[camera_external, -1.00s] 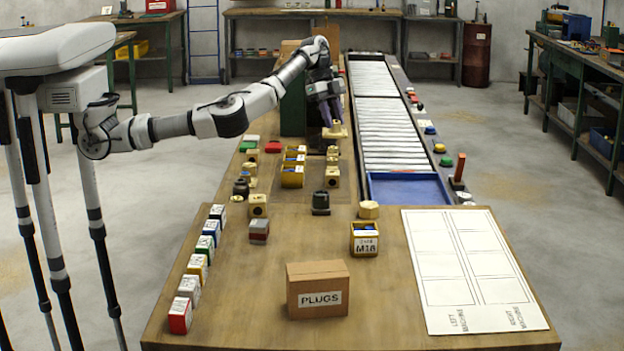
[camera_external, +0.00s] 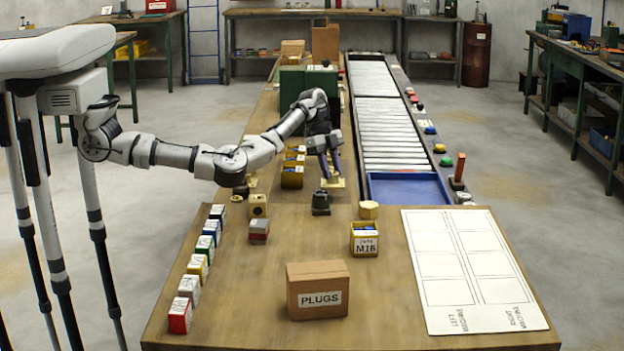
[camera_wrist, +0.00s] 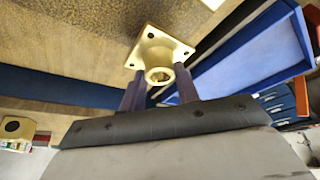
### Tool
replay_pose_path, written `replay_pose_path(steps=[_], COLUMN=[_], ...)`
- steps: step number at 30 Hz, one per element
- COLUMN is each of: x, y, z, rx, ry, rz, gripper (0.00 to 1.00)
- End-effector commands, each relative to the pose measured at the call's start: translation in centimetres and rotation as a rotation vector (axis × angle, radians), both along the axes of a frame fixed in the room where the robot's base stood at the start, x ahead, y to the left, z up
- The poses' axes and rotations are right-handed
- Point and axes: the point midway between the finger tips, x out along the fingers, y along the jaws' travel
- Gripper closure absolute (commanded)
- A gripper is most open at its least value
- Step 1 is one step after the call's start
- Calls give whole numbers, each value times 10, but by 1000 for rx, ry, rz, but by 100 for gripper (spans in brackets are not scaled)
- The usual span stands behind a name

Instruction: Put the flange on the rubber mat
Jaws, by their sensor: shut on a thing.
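The flange (camera_wrist: 152,50) is a brass-coloured square plate with corner holes and a round hub. My gripper (camera_wrist: 160,80) is shut on its hub in the wrist view, with the plate beyond the fingertips. In the external view my gripper (camera_external: 333,175) is low over the table, left of the blue tray, with the flange (camera_external: 336,184) below it. I cannot tell whether the flange touches anything. A speckled brown surface (camera_wrist: 185,12) lies at the top of the wrist view; I cannot tell whether it is the rubber mat.
A black part (camera_external: 320,203) stands close in front of the flange. The blue tray (camera_external: 408,188) ends the roller conveyor to the right. A yellow M16 bin (camera_external: 365,246), a PLUGS box (camera_external: 318,290) and a row of coloured blocks stand nearer. The middle-left table is mostly clear.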

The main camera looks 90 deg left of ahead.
Motion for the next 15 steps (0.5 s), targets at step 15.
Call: replay_pose_path(steps=[15], x=[0], y=[0], z=[-40], rx=[1], ry=[-1], rz=[-1], gripper=[100])
